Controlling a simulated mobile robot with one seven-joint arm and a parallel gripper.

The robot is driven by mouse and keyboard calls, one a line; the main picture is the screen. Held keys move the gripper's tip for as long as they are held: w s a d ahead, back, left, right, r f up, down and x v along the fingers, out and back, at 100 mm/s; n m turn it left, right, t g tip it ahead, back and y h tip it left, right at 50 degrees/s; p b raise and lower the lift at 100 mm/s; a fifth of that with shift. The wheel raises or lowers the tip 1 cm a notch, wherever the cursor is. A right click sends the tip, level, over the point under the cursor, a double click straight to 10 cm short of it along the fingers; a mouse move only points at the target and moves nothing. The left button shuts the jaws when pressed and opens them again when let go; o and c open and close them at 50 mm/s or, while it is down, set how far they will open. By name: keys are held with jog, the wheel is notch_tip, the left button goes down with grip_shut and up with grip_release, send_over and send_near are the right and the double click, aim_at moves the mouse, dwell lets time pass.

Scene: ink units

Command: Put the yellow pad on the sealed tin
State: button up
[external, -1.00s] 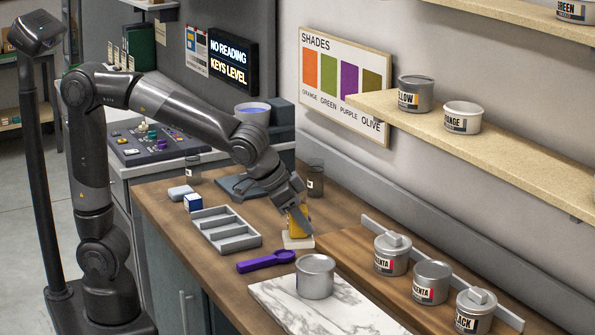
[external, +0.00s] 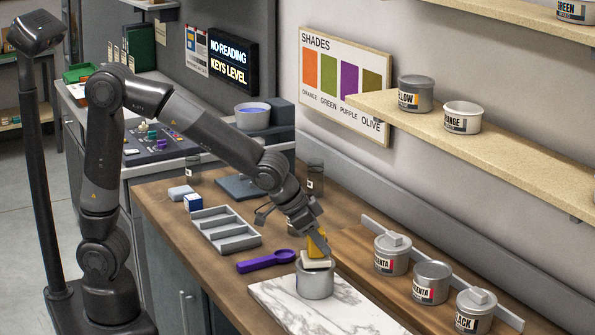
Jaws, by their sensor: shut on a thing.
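The yellow pad (external: 317,246) has a yellow upper part and a pale, cream base. My gripper (external: 314,236) is shut on its upper part from above. The pad is over a plain grey tin (external: 315,283), its pale base at the tin's top; I cannot tell whether they touch. The tin stands upright on a white marble slab (external: 350,316). The pad and gripper hide much of the tin's top, which looked flat and closed earlier.
A purple scoop (external: 265,262) and a grey divided tray (external: 225,230) lie left of the tin. Several labelled tins, including a magenta tin (external: 430,283), stand on a wooden board to the right. A shelf (external: 500,145) holds more tins above.

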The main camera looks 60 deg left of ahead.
jog(key=shift+f, duration=0.15)
jog(key=o, duration=1)
